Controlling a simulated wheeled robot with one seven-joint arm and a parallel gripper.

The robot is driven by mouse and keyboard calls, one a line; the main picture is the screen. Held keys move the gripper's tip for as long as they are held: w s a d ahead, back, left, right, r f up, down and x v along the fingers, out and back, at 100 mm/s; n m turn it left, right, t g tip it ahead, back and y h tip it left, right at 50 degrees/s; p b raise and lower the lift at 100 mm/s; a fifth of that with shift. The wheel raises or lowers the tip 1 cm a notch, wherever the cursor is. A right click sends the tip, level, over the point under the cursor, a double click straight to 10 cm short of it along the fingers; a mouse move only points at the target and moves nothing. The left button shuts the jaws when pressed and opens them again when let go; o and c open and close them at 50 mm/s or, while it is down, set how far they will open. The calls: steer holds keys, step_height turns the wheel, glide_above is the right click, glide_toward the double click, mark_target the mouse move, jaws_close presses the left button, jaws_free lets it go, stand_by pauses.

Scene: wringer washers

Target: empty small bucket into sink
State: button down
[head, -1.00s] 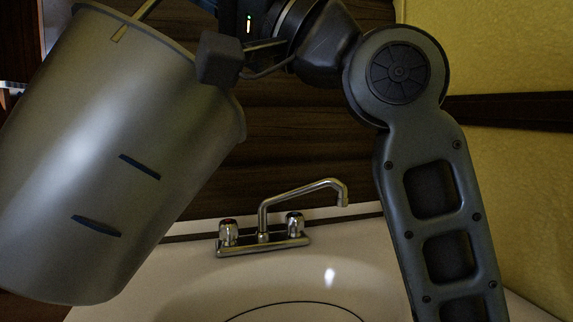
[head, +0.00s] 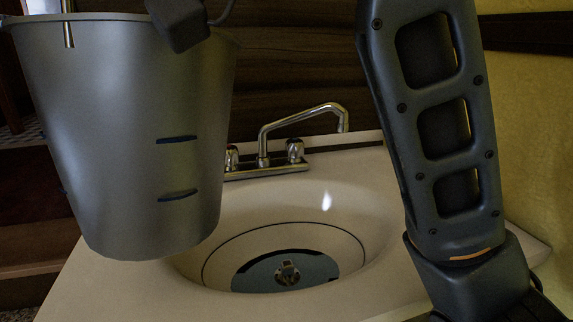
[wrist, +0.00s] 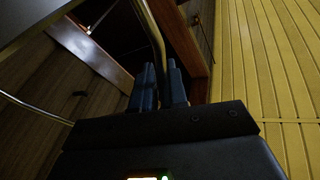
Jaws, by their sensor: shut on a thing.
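A grey tapered bucket (head: 130,140) hangs nearly upright at the left of the head view, in front of the sink's left side, its base above the counter level. Two short dark blue marks show on its side. Its inside is hidden. My gripper (wrist: 158,88) is shut on the bucket's thin metal handle (wrist: 150,30) in the wrist view. Only a dark finger block shows near the bucket rim in the head view. The white sink (head: 350,215) has a round drain, with a blue-grey patch around it that looks like liquid.
A chrome faucet (head: 300,120) with two knobs stands at the sink's back, its spout swung right. A dark wood wall (head: 290,60) is behind it and a yellow wall (head: 530,120) at the right. My arm link crosses the sink's right side.

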steer(key=s+a+r+p, duration=0.3)
steer(key=a+r+p, duration=0.1)
steer(key=p, duration=0.1)
steer(key=shift+a+r, duration=0.25)
steer(key=shift+r, duration=0.15)
steer(key=shift+s, duration=0.1)
stand_by(1.0)
